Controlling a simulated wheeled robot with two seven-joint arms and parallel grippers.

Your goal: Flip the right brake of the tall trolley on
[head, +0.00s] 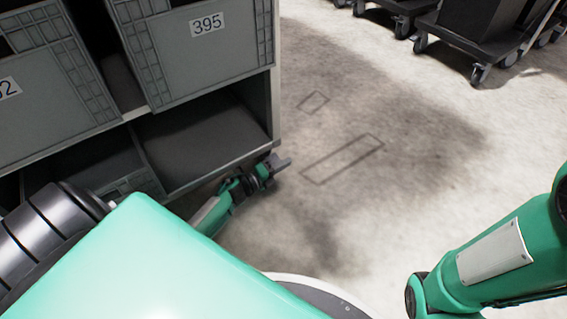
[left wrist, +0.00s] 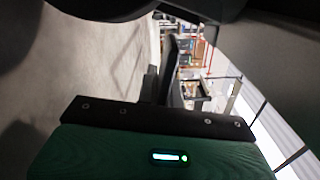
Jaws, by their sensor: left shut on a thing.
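A tall grey frame (head: 277,75) holding crates fills the left of the head view; I take it to be the tall trolley, but its wheels do not show. No brake can be made out in either view. My left gripper (head: 281,163) is low beside the frame's lower right corner, pointing right. Its dark fingers show close together in the left wrist view (left wrist: 162,76). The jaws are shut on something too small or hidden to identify. My right arm is at the lower right, its gripper out of view.
Grey crates, one labelled 395 (head: 205,45), sit in the frame above an empty-looking shelf (head: 205,140). Dark wheeled trolleys (head: 470,45) stand at the back right. The concrete floor (head: 400,200) between is clear, with rectangular outlines marked on it.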

